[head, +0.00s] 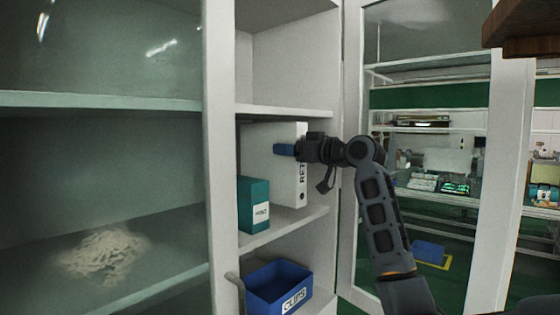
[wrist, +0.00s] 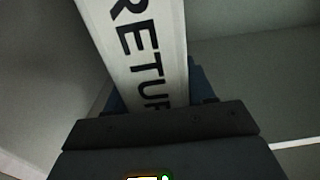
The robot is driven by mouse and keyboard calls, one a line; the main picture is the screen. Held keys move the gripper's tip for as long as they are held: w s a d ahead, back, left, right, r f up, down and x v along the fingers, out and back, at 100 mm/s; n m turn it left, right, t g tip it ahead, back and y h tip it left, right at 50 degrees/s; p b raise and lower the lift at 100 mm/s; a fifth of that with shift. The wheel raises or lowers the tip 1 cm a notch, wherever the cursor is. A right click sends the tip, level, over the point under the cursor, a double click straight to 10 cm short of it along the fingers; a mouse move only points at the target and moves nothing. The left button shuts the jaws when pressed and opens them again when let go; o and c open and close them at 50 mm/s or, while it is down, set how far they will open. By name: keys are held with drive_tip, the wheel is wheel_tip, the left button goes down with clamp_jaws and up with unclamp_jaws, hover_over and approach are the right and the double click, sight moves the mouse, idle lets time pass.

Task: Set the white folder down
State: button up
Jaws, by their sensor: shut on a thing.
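The white folder (head: 272,160) stands upright inside the cabinet in the head view, on the same shelf as a teal box. Its spine faces out and carries dark lettering that begins "RET". My gripper (head: 285,150) is shut on the upper part of the folder, with a blue finger pad showing at its side. In the wrist view the white folder (wrist: 140,45) runs up from between the jaws, its spine reading "RETUR". My gripper (wrist: 155,105) covers the folder's near part there. Whether the folder's bottom touches the shelf is hard to tell.
The teal box (head: 254,204) stands left of the folder on the shelf (head: 290,222). A blue bin marked "CLIPS" (head: 278,287) sits below. A glass door (head: 205,150) covers the left side, with a pale heap (head: 104,252) behind it. Another door (head: 350,150) stands open at right.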

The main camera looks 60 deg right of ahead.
sight(281, 160)
drive_tip(key=w+f+b, duration=0.1)
drive_tip(key=w+d+f+b, duration=0.1)
drive_tip(key=w+f, duration=0.1)
drive_tip(key=shift+w+f, duration=0.2)
drive_tip(key=shift+f, duration=0.1)
drive_tip(key=shift+a+r, duration=0.1)
drive_tip(key=o, duration=1.4)
drive_tip(key=shift+s, duration=0.1)
drive_tip(key=b+v, duration=0.2)
drive_tip(key=v, duration=0.9)
drive_tip(key=shift+s, duration=0.4)
